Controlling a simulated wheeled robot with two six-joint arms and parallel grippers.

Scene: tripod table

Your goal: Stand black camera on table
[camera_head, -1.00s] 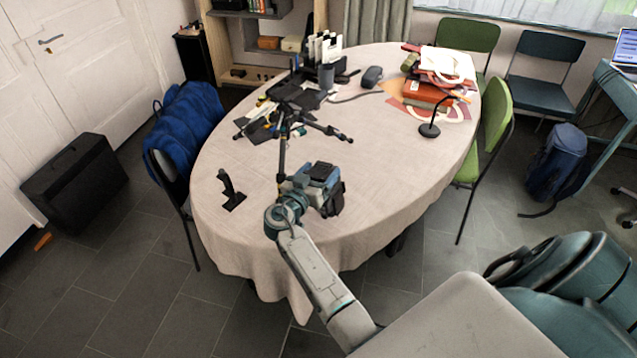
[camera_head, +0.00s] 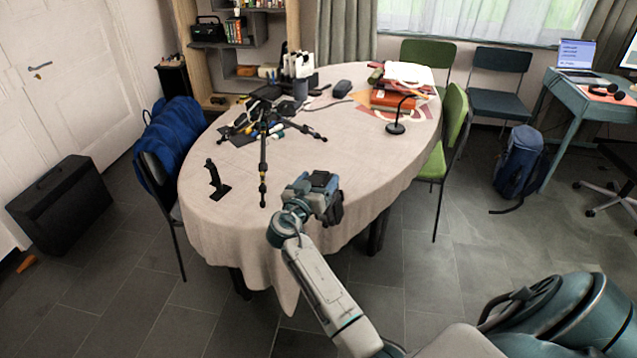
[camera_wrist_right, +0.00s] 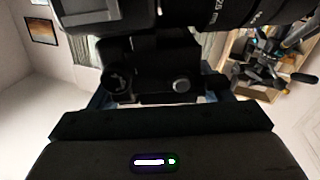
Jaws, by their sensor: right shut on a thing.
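The black camera (camera_head: 336,208) is held over the table's near edge in the head view, partly hidden by my right gripper (camera_head: 318,186). My right gripper is shut on it. In the right wrist view the camera (camera_wrist_right: 190,22) fills the top, with its lens at the upper right and a dark mount with knobs below the body. The table (camera_head: 220,225) is oval with a pale cloth. A black tripod (camera_head: 263,155) stands on it with legs spread, left of and beyond the gripper. My left gripper is in neither view.
A small black stand (camera_head: 216,180) is on the table's left side. Red books (camera_head: 392,99), a desk lamp (camera_head: 396,128) and a grey pouch (camera_head: 342,88) are at the back. A green chair (camera_head: 452,130) is at the right. Bare cloth lies around the gripper's left and far right.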

